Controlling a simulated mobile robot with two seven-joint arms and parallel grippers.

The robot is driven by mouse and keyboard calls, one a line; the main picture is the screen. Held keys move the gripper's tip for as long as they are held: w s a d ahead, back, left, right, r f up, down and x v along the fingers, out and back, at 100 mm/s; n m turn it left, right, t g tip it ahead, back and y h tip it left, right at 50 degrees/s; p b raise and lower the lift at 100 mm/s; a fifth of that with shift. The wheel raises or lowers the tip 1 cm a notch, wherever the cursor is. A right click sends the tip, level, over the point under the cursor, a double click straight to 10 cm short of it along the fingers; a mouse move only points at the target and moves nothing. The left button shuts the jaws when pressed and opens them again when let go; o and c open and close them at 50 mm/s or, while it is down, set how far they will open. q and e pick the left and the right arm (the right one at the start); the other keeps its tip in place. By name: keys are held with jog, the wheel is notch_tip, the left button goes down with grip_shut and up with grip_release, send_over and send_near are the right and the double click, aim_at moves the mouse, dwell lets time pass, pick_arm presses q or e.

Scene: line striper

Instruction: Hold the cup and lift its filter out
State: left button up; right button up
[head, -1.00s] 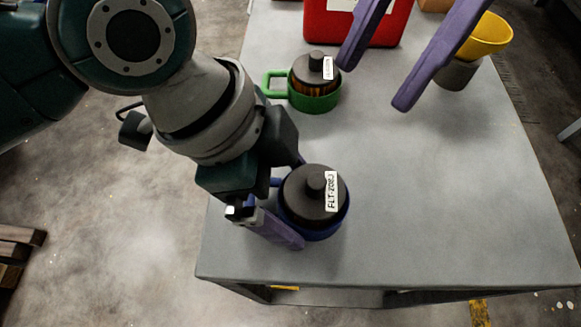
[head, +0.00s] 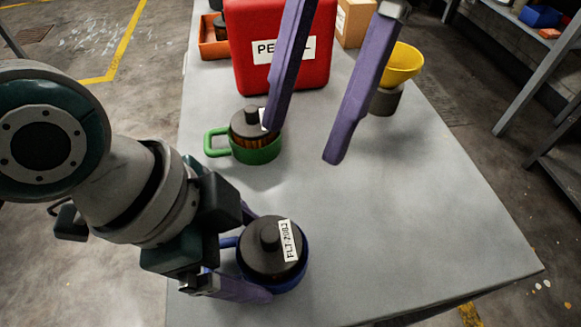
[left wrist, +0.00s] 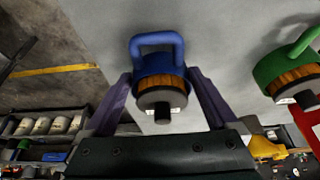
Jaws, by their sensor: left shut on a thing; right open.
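A blue cup (head: 290,286) stands near the front left of the grey table. A filter with a dark grey lid and knob (head: 268,246) sits in it, labelled FLT-20BJ. My left gripper (head: 254,250) is shut on the blue cup, one finger on each side. In the left wrist view the blue cup (left wrist: 158,64) shows between the fingers, with an orange pleated band below its rim and the dark lid (left wrist: 160,100). My right gripper (head: 308,112) is open and empty, its purple fingers hanging above the table, right of a green cup.
The green cup (head: 258,156) with a similar dark-lidded filter stands behind the blue one. A red box (head: 255,75), an orange bin (head: 208,48), a cardboard box (head: 352,24) and a yellow funnel (head: 402,64) on a grey base stand farther back. The table's right side is clear.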

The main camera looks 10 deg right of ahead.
aim_at(274, 234)
jog(key=shift+s+a+f+m+t, duration=0.6)
jog(key=shift+f+m, duration=0.8)
jog(key=shift+f, duration=0.35)
jog(key=shift+s+a+f+m+t, duration=0.55)
jog(key=shift+s+f+m+t, duration=0.15)
jog(key=shift+f+m, duration=0.85)
jog(key=shift+s+a+f+m+t, duration=0.6)
jog(key=shift+f+m, duration=0.65)
jog(key=shift+f, duration=0.65)
jog(key=shift+d, duration=0.1)
grip_shut()
